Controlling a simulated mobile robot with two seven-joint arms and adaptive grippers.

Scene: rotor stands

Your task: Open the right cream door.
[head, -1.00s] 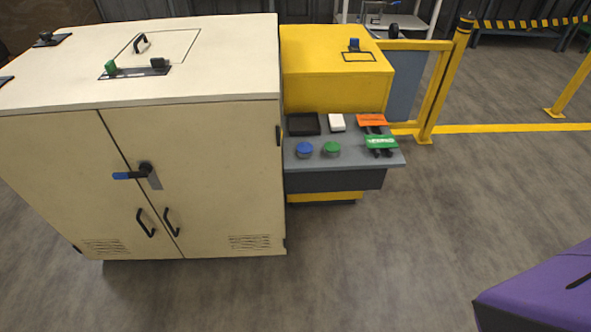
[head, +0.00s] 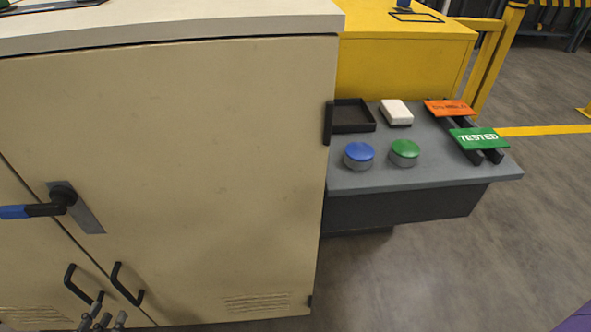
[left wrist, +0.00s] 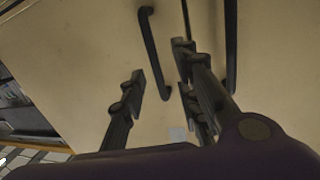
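The right cream door (head: 215,170) of the cabinet is shut, flush with the left cream door (head: 25,260). A black bar handle (head: 125,284) sits low on the right door near the seam, and another (head: 75,283) on the left door. A lever with a blue grip (head: 15,212) points left above them. My left gripper (head: 103,315) is just below the handles in the head view. In the left wrist view, its fingers (left wrist: 160,95) are apart and empty, with one bar handle (left wrist: 152,50) showing between them; I cannot tell which door's. My right gripper is not seen.
Right of the cabinet, a grey shelf (head: 345,182) carries a blue button (head: 359,155), a green button (head: 404,152), a black tray (head: 353,117) and a green TESTED sign (head: 477,138). A yellow machine (head: 400,62) stands behind it. The floor at right is open.

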